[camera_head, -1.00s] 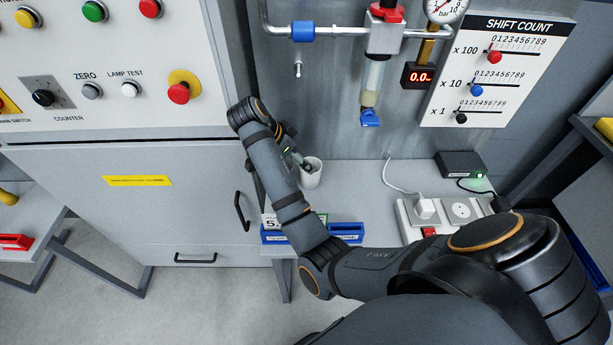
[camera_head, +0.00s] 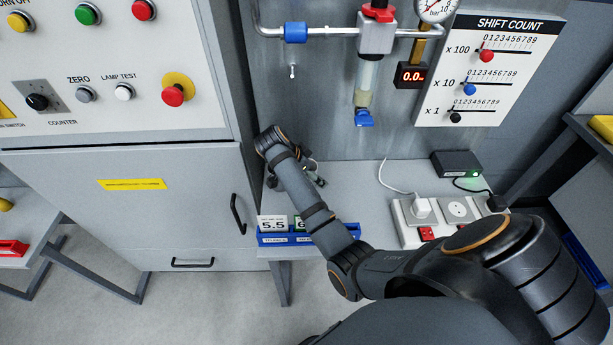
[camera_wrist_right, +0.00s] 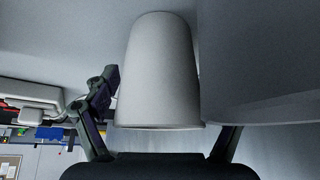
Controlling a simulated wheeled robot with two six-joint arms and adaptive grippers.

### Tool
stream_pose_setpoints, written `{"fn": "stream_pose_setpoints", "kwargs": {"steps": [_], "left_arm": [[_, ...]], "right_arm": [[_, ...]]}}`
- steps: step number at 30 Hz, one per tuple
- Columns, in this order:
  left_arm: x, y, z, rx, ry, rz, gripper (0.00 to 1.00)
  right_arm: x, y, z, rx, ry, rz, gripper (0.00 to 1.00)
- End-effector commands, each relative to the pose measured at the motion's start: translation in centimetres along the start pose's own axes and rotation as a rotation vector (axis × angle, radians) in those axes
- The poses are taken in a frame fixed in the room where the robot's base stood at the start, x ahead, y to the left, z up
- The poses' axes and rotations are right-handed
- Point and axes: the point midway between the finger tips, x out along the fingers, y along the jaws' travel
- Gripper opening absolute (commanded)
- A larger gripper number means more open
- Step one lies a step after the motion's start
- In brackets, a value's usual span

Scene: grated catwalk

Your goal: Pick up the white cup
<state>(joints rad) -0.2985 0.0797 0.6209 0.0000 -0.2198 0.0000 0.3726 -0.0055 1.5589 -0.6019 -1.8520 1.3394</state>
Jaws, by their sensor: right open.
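The white cup (camera_wrist_right: 158,70) fills the middle of the right wrist view, between the fingers of my right gripper and close to its palm. In the head view the cup does not show; my right arm and gripper cover that part of the bench. My right gripper (camera_head: 316,178) is low over the back left of the grey bench. It is open; in the wrist view one finger is plain left of the cup, and the other is mostly hidden at the right. I cannot tell whether either finger touches the cup. My left gripper is not in view.
A grey cabinet (camera_head: 120,215) stands left of the gripper. A blue card holder (camera_head: 268,240) sits at the bench's front edge under my forearm. A power strip (camera_head: 408,232) and black box (camera_head: 456,163) lie to the right.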

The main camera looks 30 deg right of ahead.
Motion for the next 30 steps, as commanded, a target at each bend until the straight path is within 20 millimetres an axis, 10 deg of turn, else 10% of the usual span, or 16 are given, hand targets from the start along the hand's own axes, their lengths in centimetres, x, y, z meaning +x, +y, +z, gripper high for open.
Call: {"fn": "stream_pose_setpoints", "kwargs": {"steps": [14, 30], "left_arm": [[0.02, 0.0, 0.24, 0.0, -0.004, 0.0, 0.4], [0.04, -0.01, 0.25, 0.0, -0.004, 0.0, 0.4]], "right_arm": [[-0.06, -0.01, 0.03, 0.0, -0.001, 0.0, 0.34], [-0.53, -0.08, -0.28, 0.002, 0.0, -0.002, 0.32]]}}
